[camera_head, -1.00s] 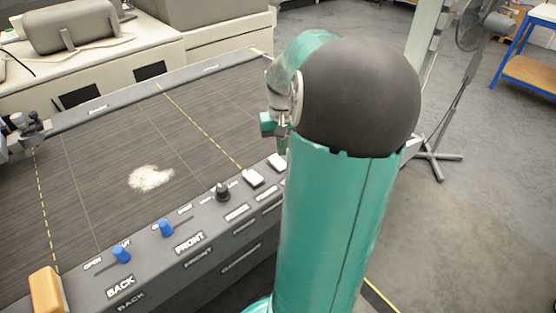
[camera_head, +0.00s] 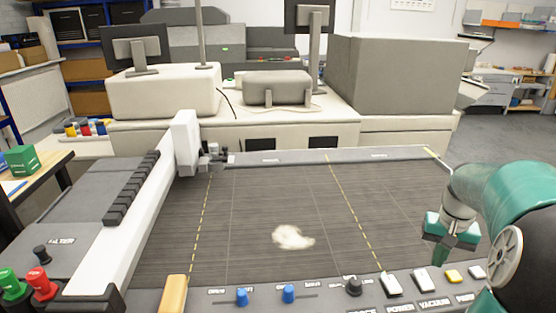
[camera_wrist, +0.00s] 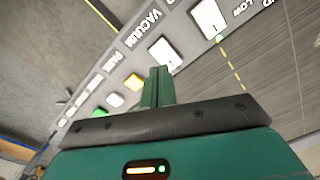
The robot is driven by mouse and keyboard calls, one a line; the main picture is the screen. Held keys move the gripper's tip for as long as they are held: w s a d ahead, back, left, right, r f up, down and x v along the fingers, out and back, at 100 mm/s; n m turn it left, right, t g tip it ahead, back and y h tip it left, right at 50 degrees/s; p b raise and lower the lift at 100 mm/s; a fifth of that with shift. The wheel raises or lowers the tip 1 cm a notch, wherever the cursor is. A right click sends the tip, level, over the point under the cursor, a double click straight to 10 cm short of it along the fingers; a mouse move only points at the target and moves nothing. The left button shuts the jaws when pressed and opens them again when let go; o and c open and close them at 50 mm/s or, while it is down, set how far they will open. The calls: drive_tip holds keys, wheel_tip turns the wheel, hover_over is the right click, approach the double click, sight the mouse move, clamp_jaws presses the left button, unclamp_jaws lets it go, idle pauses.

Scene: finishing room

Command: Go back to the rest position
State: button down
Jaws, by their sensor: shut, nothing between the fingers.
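My gripper (camera_head: 451,238) is at the right in the head view, at the end of my teal arm, over the right part of the machine's dark bed. In the wrist view the two teal fingers (camera_wrist: 158,88) are together with nothing between them. Behind the fingers is the machine's control panel (camera_wrist: 131,62), with white, yellow and green buttons. The fingers' exact height above the panel cannot be told.
The dark flat bed (camera_head: 270,200) has a pale patch (camera_head: 293,237) on it. Blue knobs (camera_head: 242,296) and a white switch (camera_head: 391,284) stand along its front edge. A white gantry arm (camera_head: 130,230) spans the left side. Red (camera_head: 40,282) and green (camera_head: 11,283) buttons are at far left.

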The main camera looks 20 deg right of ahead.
drive_tip(key=w+a+r+n+t+h, duration=0.1)
drive_tip(key=w+a+r+n, duration=0.1)
drive_tip(key=a, duration=0.7)
drive_tip(key=w+a+r+n+h, duration=0.1)
drive_tip(key=w+a+r+n, duration=0.15)
drive_tip(key=a, duration=0.65)
drive_tip(key=s+a+r+n+t+y, duration=0.1)
drive_tip(key=s+a+n+t, duration=0.1)
drive_tip(key=a, duration=0.7)
drive_tip(key=s+a+n+t+y, duration=0.1)
drive_tip(key=s+a+n+t, duration=0.1)
drive_tip(key=s+a, duration=0.3)
drive_tip(key=a, duration=0.4)
drive_tip(key=shift+s+r+t, duration=0.15)
drive_tip(key=shift+r+t, duration=0.15)
drive_tip(key=shift+r, duration=0.1)
drive_tip(key=shift+d, duration=0.15)
